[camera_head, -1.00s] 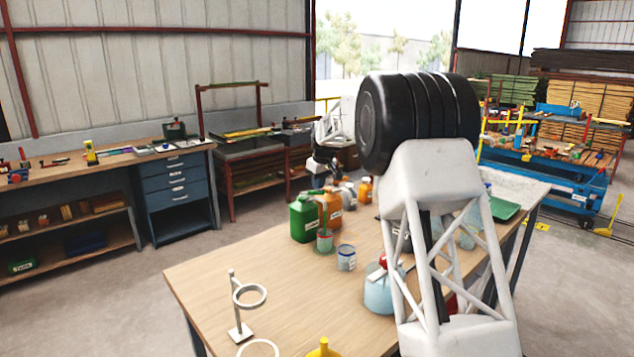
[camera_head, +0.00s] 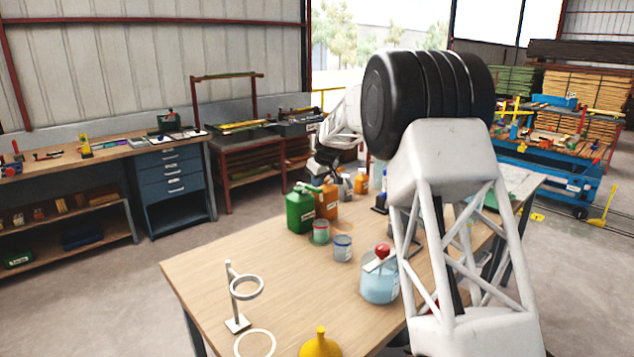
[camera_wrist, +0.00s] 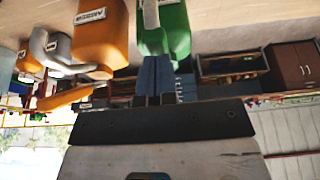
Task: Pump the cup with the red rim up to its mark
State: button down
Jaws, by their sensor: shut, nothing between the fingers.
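The cup with the red rim (camera_head: 320,232) stands on the wooden table, beside the green container. A second cup with a blue rim (camera_head: 342,248) stands just in front of it. A jar of pale blue liquid (camera_head: 378,287) with a red knob (camera_head: 382,250) and a light spout stands nearer, partly behind my arm. Any mark on the cup is too small to make out. My gripper (camera_wrist: 155,75) is shut and empty in the wrist view, its fingers towards the green container (camera_wrist: 165,25). In the head view it is small and dark, behind the containers, its fingers not clear.
The green container (camera_head: 300,211) and an orange container (camera_head: 328,201) stand close behind the cups. A ring stand (camera_head: 238,325) and a yellow funnel (camera_head: 320,345) are at the table's front. The table's left middle is clear. My arm covers much of the right side.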

jog(key=shift+r, duration=0.2)
jog(key=shift+r, duration=0.65)
jog(key=shift+r, duration=0.1)
jog(key=shift+r, duration=0.85)
jog(key=v, duration=1.2)
jog(key=shift+w+a, duration=0.1)
dwell(0.6)
